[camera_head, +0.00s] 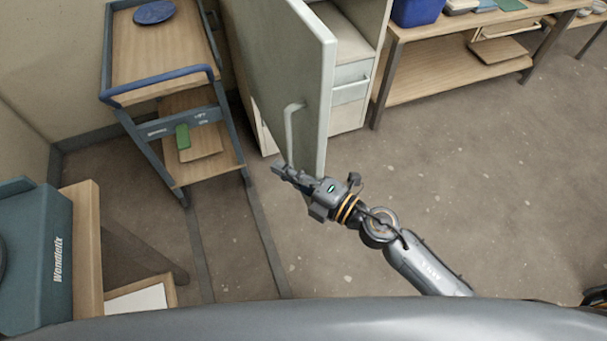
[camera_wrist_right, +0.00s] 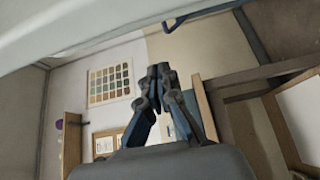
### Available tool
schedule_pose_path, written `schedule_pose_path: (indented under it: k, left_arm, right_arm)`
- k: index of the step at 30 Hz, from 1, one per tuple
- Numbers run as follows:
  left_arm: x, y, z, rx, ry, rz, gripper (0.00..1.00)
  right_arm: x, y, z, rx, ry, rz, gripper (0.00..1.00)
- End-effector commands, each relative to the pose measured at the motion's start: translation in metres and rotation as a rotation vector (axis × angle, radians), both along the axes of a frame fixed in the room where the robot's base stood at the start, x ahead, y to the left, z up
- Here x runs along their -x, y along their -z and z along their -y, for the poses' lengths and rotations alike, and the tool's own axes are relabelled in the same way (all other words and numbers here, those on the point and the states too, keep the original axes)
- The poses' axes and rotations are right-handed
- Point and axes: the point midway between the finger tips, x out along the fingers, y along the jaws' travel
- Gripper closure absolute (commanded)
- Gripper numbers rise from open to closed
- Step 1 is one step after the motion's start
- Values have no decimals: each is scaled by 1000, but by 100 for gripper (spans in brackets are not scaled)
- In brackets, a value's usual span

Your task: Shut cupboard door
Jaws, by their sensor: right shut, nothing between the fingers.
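The cupboard (camera_head: 360,25) stands at the top middle of the head view, with its pale door (camera_head: 295,70) swung open toward me. The door's bar handle (camera_head: 289,135) shows on its left face. My right gripper (camera_head: 277,170) is shut and empty, close to the door's lower edge near the handle's lower end. I cannot tell whether it touches the door. In the right wrist view my right gripper's fingertips (camera_wrist_right: 157,70) are together with nothing between them. A pale panel edge, perhaps the door (camera_wrist_right: 100,20), crosses the top of that view. My left gripper is not in view.
A trolley (camera_head: 160,90) with a blue handle and a blue plate (camera_head: 154,12) stands left of the door. A workbench (camera_head: 450,80) with a blue bin (camera_head: 415,10) stands to the right. A teal machine (camera_head: 35,260) is at lower left. The floor (camera_head: 480,170) at right is clear.

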Motion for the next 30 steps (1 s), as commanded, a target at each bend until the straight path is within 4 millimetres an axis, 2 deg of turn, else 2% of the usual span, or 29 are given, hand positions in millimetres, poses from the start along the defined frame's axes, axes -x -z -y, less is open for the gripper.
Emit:
schedule_pose_path:
  k: [4,6,12,25,30]
  left_arm:
    - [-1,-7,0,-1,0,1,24]
    - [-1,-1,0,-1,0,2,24]
    - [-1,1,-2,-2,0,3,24]
    - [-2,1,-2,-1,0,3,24]
    - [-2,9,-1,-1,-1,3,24]
  right_arm:
    - [-20,-3,-25,-3,0,1,100]
    - [-25,3,-9,3,3,0,100]
    - [-36,2,8,2,0,-1,100]
    - [-38,1,13,0,0,-1,100]
    - [-42,5,21,2,-14,-1,100]
